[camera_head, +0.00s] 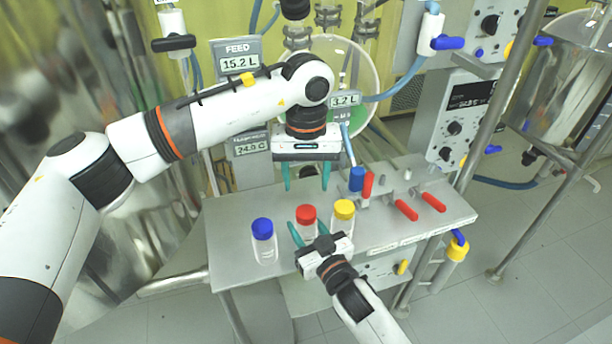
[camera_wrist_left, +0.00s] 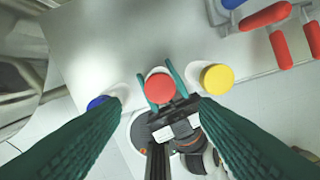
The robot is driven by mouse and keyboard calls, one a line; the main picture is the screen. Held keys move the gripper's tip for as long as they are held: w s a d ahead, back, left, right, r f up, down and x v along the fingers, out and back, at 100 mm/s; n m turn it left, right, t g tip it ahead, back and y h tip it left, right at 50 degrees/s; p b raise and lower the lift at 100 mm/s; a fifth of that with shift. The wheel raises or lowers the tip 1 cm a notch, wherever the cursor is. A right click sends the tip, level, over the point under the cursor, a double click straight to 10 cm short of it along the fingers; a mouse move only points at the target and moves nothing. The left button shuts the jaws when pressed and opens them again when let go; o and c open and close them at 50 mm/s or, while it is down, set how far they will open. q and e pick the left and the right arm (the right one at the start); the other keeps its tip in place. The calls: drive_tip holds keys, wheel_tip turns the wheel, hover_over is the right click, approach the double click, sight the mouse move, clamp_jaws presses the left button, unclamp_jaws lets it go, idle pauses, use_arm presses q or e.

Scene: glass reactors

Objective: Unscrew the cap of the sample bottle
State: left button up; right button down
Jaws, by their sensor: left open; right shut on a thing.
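Three clear bottles stand in a row on a metal table: one with a blue cap (camera_head: 262,226), one with a red cap (camera_head: 306,213) and one with a yellow cap (camera_head: 344,207). My right gripper (camera_head: 308,230) comes from the front and is shut on the red-capped bottle, its fingers on either side below the cap. My left gripper (camera_head: 306,186) is open and empty, pointing down above and behind the bottles. In the left wrist view, the red cap (camera_wrist_left: 159,88) lies between and beyond my left fingertips (camera_wrist_left: 158,102). Part of the red-capped bottle is hidden by my right gripper.
The blue and yellow caps are close on both sides of the red one. A glass vessel (camera_head: 372,75) and displays (camera_head: 239,64) stand behind.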

sight(306, 211)
use_arm(q)
drive_tip(key=shift+f+m, duration=0.15)
drive_tip(key=shift+m, duration=0.35)
wheel_tip(306, 211, down, 8)
drive_tip(key=shift+r, duration=0.15)
